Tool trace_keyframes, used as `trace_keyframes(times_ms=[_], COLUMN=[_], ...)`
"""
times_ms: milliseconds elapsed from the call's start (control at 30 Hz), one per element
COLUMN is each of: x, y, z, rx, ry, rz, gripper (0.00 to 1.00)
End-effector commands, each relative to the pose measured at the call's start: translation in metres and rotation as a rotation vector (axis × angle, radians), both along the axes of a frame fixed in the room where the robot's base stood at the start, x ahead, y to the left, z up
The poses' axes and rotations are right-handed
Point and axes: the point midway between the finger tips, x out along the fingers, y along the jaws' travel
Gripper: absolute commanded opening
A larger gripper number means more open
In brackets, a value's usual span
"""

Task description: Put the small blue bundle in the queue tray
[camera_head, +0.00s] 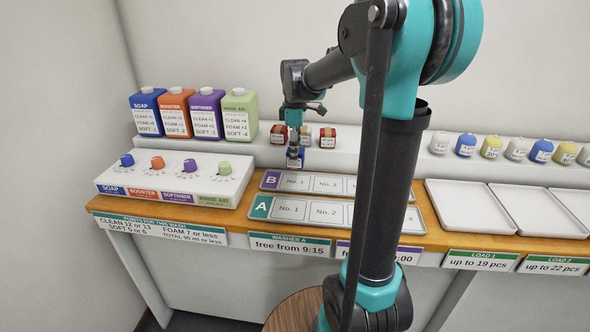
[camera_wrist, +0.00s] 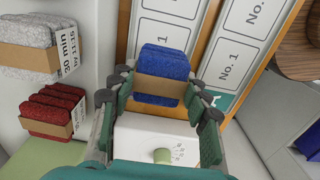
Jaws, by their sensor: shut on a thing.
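The small blue bundle (camera_head: 296,159) has a brown paper band, seen in the wrist view (camera_wrist: 163,65). My gripper (camera_head: 294,152) is shut on it, with one finger on each side in the wrist view (camera_wrist: 160,90). In the head view it appears just above the back edge of tray B, near its left end. Tray B (camera_head: 269,180) has a purple letter tile and numbered places; tray A (camera_head: 260,207) has a teal tile and lies in front. The visible places, No. 1 and No. 2, look empty. My arm hides the right parts of both trays.
Red bundles (camera_head: 327,142) stand on the back ledge; a grey bundle (camera_wrist: 30,40) shows in the wrist view. Coloured bottles (camera_head: 206,116) and a dosing panel with knobs (camera_head: 180,180) are on the left. White load trays (camera_head: 470,222) and several round labelled items (camera_head: 491,147) are right.

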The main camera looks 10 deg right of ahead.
Motion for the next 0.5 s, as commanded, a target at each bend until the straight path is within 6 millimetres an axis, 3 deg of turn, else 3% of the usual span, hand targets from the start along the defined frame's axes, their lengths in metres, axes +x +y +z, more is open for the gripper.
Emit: trace_keyframes(times_ms=[100,267,500], x=[0.000,0.000,0.000], y=[0.000,0.000,0.000], z=[-0.019,-0.030,-0.060], rx=[0.000,0.000,0.000], ry=[0.000,0.000,0.000], rz=[0.000,0.000,0.000], gripper=[0.17,0.17,0.17])
